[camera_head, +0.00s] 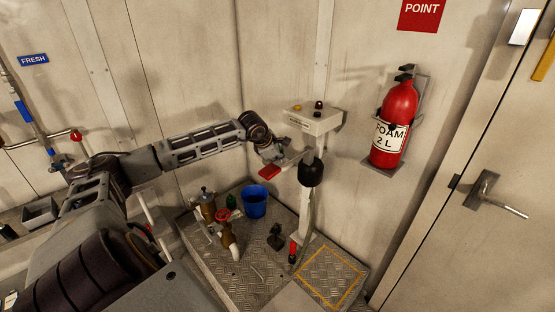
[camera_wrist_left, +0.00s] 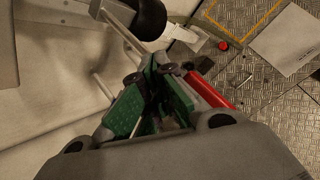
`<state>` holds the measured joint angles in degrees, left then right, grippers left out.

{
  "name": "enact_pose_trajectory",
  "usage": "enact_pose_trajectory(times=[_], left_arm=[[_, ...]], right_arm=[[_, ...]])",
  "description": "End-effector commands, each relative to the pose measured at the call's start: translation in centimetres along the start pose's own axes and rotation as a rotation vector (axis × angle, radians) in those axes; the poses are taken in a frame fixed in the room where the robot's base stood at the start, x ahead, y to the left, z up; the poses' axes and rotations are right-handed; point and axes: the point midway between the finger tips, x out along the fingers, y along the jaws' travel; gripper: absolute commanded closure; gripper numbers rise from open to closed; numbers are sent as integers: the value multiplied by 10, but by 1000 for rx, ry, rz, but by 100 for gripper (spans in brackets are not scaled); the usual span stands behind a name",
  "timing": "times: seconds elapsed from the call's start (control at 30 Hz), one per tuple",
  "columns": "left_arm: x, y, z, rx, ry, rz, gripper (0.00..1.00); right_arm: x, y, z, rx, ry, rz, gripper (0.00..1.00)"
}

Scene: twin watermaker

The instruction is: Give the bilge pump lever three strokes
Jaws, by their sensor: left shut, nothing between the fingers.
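A short upright lever with a red grip (camera_head: 293,248) stands on the metal floor plate beside a small black fitting (camera_head: 275,237), at the foot of a pale post. I take it for the bilge pump lever. Its red top (camera_wrist_left: 223,45) shows in the left wrist view, apart from my fingers. My left gripper (camera_head: 272,163) is well above it, beside the post under the control box. In the left wrist view its green-faced fingers (camera_wrist_left: 160,90) are shut and empty. A red flat piece shows at the gripper; I cannot tell whether it belongs to it. My right gripper is out of view.
The post (camera_head: 304,213) carries a black collar (camera_head: 311,173) and a control box (camera_head: 313,120) close to my gripper. A blue bucket (camera_head: 254,201) and a red-wheeled valve (camera_head: 223,216) stand to the left. A yellow-edged square (camera_head: 330,276) lies clear at right.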

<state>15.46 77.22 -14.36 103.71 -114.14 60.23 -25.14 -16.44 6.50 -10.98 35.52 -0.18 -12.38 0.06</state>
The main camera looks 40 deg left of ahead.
Motion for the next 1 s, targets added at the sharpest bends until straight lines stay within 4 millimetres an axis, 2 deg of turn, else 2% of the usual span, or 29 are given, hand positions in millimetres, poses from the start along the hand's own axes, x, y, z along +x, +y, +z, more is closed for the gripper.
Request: enact_pose_trajectory(times=[1.0], left_arm=[[7,-5,-6,0,4,-3,100]], right_arm=[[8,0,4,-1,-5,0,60]])
